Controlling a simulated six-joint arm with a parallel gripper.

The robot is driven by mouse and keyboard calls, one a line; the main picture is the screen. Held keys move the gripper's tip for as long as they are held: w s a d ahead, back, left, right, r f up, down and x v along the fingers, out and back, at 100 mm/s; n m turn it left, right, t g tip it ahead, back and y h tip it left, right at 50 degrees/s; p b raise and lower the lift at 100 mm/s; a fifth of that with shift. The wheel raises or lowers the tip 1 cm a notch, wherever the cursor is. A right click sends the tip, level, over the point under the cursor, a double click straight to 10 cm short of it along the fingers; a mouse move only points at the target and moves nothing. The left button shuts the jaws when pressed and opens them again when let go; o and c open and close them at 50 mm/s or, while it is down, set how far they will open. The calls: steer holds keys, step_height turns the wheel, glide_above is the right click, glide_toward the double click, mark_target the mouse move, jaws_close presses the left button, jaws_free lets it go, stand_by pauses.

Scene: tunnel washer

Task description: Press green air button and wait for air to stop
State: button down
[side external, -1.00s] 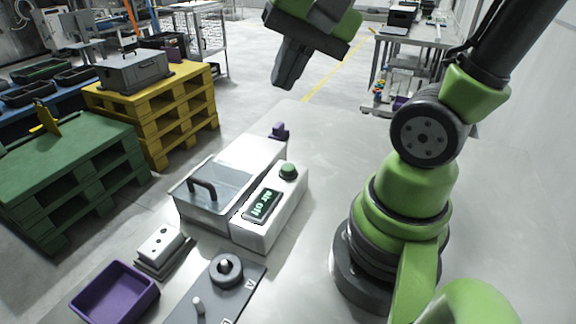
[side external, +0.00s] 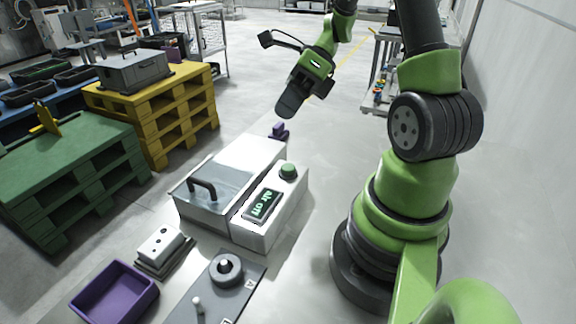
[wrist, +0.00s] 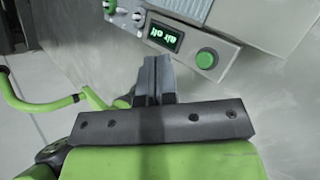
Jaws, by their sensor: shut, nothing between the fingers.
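The green air button (side external: 288,171) is a round green cap on the white control panel at the right of the washer box (side external: 222,185). It also shows in the wrist view (wrist: 206,58), up and to the right of my fingertips. The display (side external: 262,206) beside it reads "air off" in green letters. My gripper (side external: 287,108) is shut and empty, in the air above and behind the button, apart from it. In the wrist view its two dark fingers (wrist: 154,62) lie side by side.
The washer box has a lid with a dark handle (side external: 203,188). In front are a white block (side external: 160,247), a purple tray (side external: 115,293) and a grey plate with a round peg (side external: 227,268). The surface to the right is clear.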

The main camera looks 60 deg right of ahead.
mark_target(287, 165)
steer(key=shift+f, duration=4.4)
steer(key=shift+f, duration=0.4)
steer(key=shift+f, duration=0.5)
steer(key=shift+r, duration=0.95)
steer(key=shift+r, duration=2.5)
